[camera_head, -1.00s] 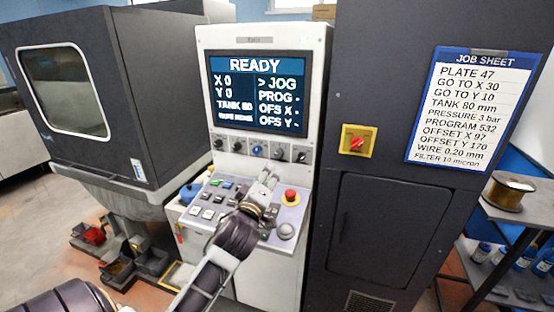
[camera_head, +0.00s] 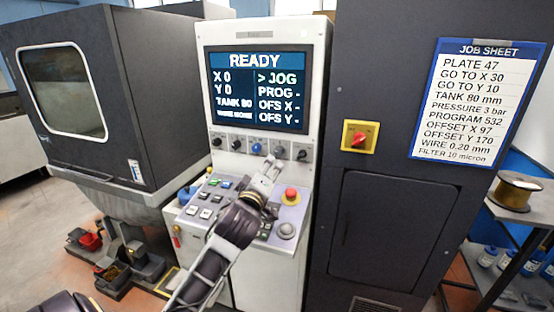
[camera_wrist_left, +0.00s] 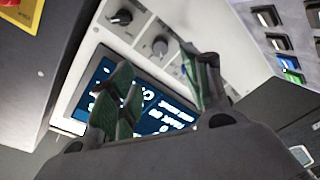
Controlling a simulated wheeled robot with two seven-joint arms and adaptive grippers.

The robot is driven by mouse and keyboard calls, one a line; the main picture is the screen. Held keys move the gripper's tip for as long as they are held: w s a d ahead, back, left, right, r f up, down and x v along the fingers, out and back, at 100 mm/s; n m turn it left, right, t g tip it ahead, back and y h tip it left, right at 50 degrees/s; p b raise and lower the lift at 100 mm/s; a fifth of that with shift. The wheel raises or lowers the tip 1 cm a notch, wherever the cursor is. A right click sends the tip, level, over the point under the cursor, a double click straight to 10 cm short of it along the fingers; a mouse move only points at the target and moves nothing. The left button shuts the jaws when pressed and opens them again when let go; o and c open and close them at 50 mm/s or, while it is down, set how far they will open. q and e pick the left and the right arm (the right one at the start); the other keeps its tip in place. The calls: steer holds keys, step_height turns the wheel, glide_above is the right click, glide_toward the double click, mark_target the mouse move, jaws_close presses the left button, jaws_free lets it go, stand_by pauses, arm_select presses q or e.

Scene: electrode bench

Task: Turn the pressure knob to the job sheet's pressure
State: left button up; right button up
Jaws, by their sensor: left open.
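A row of small round knobs (camera_head: 280,153) runs below the screen on the white console; one knob is blue (camera_head: 257,149). Their labels are too small to read, so I cannot tell which is the pressure knob. The job sheet (camera_head: 474,101) on the dark cabinet reads "PRESSURE 3 bar". My left gripper (camera_head: 270,165) is open and empty, just below and in front of the right part of the row. My right gripper is not in view.
The screen (camera_head: 258,88) shows READY and JOG. Below the knobs is a sloped panel with buttons and a red emergency stop (camera_head: 291,194). A red switch on a yellow plate (camera_head: 358,138) is on the cabinet. A shelf with a spool (camera_head: 515,190) stands at right.

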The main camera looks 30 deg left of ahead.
arm_select(q)
steer(key=b, duration=0.1)
steer(key=p, duration=0.1)
glide_toward(278, 153)
steer(key=shift+w, duration=1.35)
steer(key=shift+a+p+x, duration=0.2)
steer(key=shift+p+x, duration=0.15)
steer(key=shift+x, duration=1.1)
steer(key=shift+a+p+x, duration=0.2)
steer(key=shift+p+x, duration=0.15)
steer(key=shift+x, duration=1.15)
steer(key=shift+s+r, duration=0.1)
steer(key=shift+s, duration=0.05)
steer(key=c, duration=1)
